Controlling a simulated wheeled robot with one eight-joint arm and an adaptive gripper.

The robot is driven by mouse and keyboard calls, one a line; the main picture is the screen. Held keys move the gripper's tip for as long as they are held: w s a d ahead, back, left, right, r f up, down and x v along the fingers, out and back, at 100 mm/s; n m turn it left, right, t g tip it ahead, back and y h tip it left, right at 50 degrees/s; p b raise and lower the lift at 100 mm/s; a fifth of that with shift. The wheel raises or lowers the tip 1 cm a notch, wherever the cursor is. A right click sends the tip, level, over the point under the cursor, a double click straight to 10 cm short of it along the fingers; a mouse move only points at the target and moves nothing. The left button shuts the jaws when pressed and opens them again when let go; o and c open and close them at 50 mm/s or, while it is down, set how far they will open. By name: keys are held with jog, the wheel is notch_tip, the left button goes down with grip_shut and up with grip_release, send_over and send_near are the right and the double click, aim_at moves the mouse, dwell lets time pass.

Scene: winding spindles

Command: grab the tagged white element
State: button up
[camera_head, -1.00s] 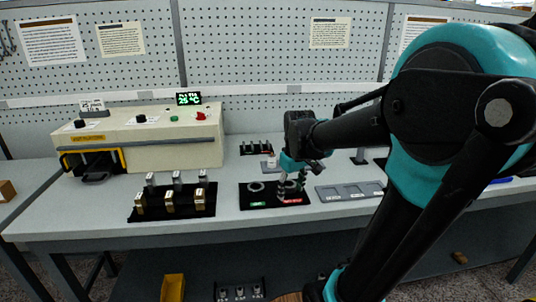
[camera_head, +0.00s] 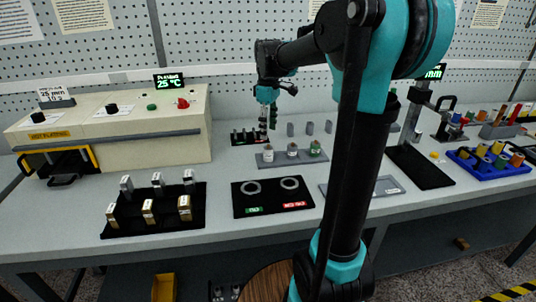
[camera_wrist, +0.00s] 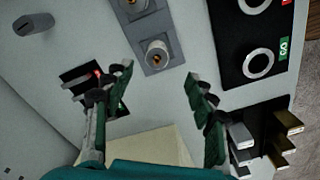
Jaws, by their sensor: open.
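A grey holder (camera_head: 281,160) in the middle of the bench carries three short cylinders: a white one (camera_head: 268,153) at left, a white-grey one (camera_head: 292,150) in the middle and a green one (camera_head: 315,148) at right. I cannot make out a tag on any of them. My gripper (camera_head: 268,122) is open and empty, pointing down above the bench just behind the left white cylinder. In the wrist view its fingers (camera_wrist: 160,82) are spread wide. A pale cylinder with a copper-coloured centre (camera_wrist: 157,54) stands in the grey holder just beyond the gap between them.
A small black rack (camera_head: 248,138) with dark pegs stands close to the gripper. A black mat (camera_head: 270,205) with two rings lies in front. A cream plating machine (camera_head: 110,140) and a black tray (camera_head: 155,230) of metal blocks are at left.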

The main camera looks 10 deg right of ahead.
aim_at(268, 152)
notch_tip(268, 152, down, 5)
jog(key=shift+f, duration=0.15)
jog(key=shift+w+f, duration=0.15)
jog(key=shift+f, duration=1.15)
jog(key=shift+w+f, duration=0.1)
jog(key=shift+f, duration=1.2)
jog(key=c, duration=1.3)
jog(key=shift+r, duration=0.1)
